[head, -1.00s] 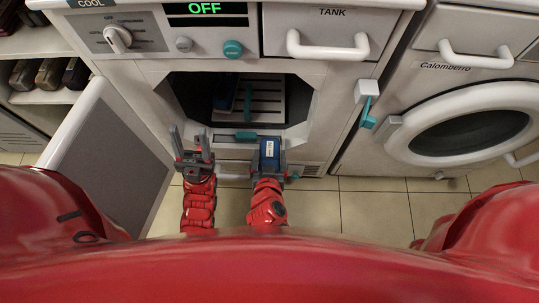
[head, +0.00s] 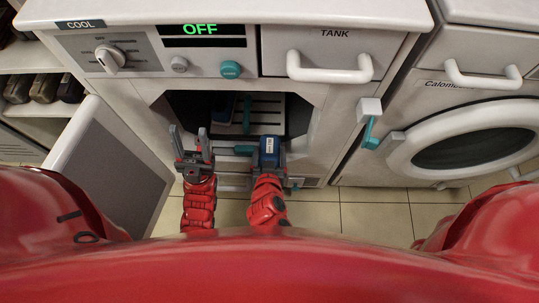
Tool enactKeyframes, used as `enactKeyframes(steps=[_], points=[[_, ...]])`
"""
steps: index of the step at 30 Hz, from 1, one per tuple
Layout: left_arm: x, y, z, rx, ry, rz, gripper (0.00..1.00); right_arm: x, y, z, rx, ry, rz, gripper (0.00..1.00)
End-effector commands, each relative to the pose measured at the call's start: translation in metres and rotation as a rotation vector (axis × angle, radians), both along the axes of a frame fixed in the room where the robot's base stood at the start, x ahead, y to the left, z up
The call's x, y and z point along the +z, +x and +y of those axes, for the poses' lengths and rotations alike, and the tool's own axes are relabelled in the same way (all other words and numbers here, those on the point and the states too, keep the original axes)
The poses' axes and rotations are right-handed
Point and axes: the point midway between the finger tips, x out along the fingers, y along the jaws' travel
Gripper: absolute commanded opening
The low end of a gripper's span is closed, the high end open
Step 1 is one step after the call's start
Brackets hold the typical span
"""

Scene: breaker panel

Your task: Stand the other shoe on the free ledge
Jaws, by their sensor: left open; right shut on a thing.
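One blue shoe (head: 225,108) stands inside the open compartment, at the left side of a pale slatted rack (head: 265,113). A teal upright strip (head: 247,112) divides the rack, and the slats to its right are bare. My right gripper (head: 269,155) is shut on the other blue shoe (head: 269,148), which bears a white label. It holds this shoe at the lower edge of the opening, in front of the rack. My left gripper (head: 193,150) is open and empty, at the opening's lower left.
The open door (head: 110,160) stands to the left of my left gripper. A teal bar (head: 243,149) lies at the front of the opening, between my grippers. A latch (head: 369,122) juts out at the right, beside a washing machine (head: 470,140).

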Motion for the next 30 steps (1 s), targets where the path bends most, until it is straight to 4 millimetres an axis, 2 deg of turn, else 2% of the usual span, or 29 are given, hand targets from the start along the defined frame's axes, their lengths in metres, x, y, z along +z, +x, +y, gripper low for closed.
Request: enactKeyframes(steps=[30], points=[[0.001,0.000,0.000,0.000,-0.002,0.001,0.50,0.001,0.135,-0.001,-0.001,-0.002,-0.003,0.17]])
